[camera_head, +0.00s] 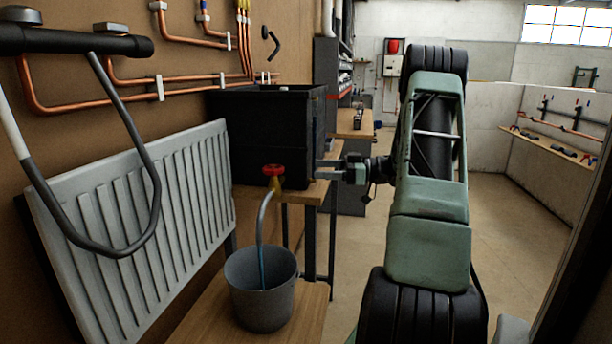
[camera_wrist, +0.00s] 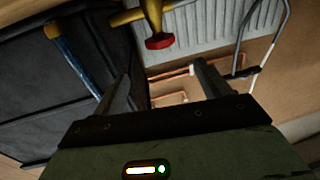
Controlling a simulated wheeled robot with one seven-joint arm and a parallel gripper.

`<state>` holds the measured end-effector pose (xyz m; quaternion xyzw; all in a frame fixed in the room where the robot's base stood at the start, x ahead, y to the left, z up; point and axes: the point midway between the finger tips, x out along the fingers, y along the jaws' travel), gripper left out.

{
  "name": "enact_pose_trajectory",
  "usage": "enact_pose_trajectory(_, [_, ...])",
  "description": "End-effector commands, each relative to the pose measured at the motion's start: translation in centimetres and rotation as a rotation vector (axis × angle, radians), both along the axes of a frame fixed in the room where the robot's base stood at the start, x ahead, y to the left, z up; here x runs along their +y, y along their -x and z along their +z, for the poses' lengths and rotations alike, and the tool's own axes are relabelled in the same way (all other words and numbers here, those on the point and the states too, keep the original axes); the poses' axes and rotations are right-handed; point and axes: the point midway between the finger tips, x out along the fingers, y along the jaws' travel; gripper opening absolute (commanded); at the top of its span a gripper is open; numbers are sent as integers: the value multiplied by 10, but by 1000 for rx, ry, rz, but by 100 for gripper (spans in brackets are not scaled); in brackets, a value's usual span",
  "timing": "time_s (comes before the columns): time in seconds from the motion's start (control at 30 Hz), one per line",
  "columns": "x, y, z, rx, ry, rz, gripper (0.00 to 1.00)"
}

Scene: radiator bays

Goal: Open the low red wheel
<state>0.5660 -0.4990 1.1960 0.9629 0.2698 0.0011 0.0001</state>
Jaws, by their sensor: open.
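The low red wheel (camera_head: 274,170) sits on a brass valve (camera_head: 275,184) at the lower front of the black tank (camera_head: 265,120). In the wrist view, the red wheel (camera_wrist: 159,42) shows at the end of the brass body (camera_wrist: 153,14), beyond the fingertips and roughly centred between them. My gripper (camera_head: 321,169) is to the right of the wheel in the head view, at about its height, with the fingers pointing left. In the wrist view, my gripper (camera_wrist: 162,74) is open and empty. A visible gap separates it from the wheel.
A grey hose (camera_head: 262,222) hangs from the valve into a grey bucket (camera_head: 262,288) on a wooden bench (camera_head: 308,318). A white radiator (camera_head: 150,220) stands left. Copper pipes (camera_head: 190,80) run along the brown wall. A black-and-grey bent tube (camera_head: 150,190) hangs in the left foreground.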

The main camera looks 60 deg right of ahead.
Motion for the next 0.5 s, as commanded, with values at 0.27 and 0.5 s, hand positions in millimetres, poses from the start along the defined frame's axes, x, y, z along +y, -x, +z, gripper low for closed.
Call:
enact_pose_trajectory(0.27, [-7, 11, 0, -1, 1, 1, 76])
enact_pose_trajectory(0.5, [-6, 12, 0, -1, 0, -4, 76])
